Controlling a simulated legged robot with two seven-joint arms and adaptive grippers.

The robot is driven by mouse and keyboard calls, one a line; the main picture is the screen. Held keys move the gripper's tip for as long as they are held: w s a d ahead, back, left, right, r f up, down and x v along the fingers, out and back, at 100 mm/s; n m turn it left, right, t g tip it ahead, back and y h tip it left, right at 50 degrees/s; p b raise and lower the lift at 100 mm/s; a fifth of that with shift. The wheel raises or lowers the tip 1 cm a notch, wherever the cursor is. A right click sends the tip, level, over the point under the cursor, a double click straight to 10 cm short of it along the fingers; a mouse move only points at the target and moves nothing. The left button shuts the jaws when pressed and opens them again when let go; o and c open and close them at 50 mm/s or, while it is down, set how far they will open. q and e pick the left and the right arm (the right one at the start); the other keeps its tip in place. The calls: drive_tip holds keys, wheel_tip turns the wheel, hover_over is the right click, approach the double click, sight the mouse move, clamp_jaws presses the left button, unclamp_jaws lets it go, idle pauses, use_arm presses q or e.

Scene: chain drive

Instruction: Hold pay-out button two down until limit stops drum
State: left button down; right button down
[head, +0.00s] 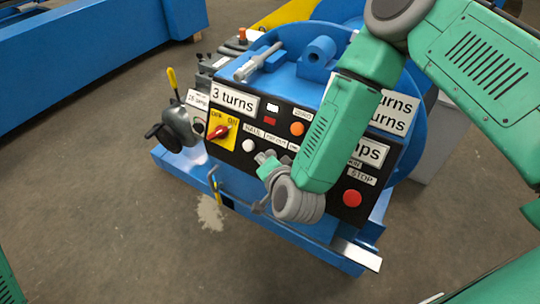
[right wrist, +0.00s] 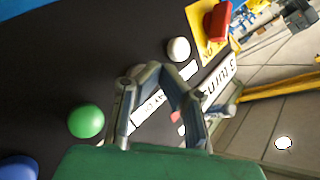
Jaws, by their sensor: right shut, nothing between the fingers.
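The blue drum machine (head: 185,165) carries a black control panel (head: 232,160). A blue button (right wrist: 18,167) is at the lower left there. I cannot tell which is pay-out button two, or whether the fingers touch any button. My left gripper is out of view.
A red rotary switch (head: 219,132) on a yellow plate is left of the white button. An orange button (head: 297,129) and a red stop button (head: 352,198) are on the panel. A "3 turns" label (head: 234,99) sits above. Open floor lies left.

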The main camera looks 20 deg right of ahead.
drive_tip(key=shift+a, duration=0.35)
drive_tip(key=shift+d, duration=0.4)
drive_tip(key=shift+w+f, duration=0.1)
drive_tip(key=shift+w, duration=0.1)
drive_tip(key=shift+w+d+f, duration=0.2)
drive_tip(key=shift+w+d, duration=0.15)
drive_tip(key=shift+d, duration=0.1)
idle(6.6)
